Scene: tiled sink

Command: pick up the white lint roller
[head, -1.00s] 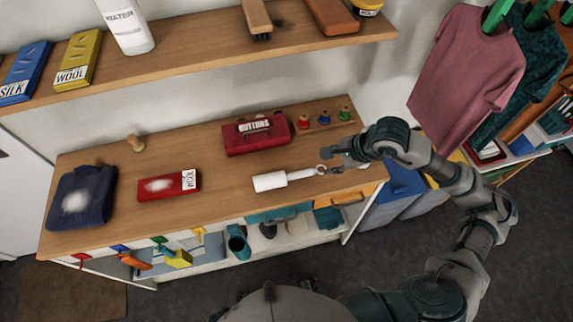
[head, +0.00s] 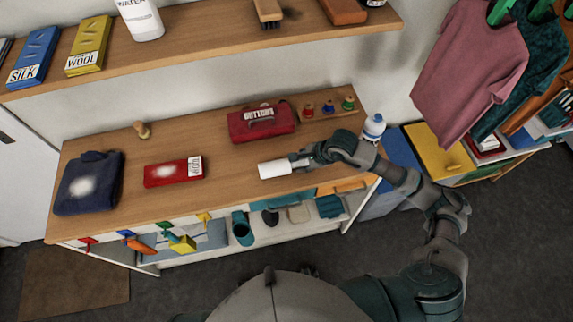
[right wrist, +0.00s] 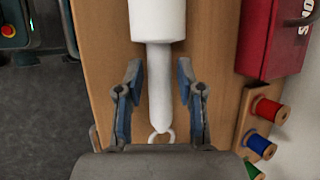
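The white lint roller (head: 274,169) lies on the wooden counter, in front of the red buttons box. In the right wrist view, the lint roller (right wrist: 157,75) has its wide head at the top and its handle with a ring pointing toward my wrist. My right gripper (head: 297,160) is at the handle end in the head view. In the right wrist view, the fingers of my right gripper (right wrist: 159,85) are open, one on each side of the handle, with gaps between. My left gripper is not in view.
The red buttons box (head: 262,123) and several thread spools (head: 328,107) stand behind the roller. A white bottle (head: 374,128) is at the counter's right end. A red wool box (head: 174,172) and dark folded cloth (head: 88,183) lie left. A shelf (head: 200,47) runs above.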

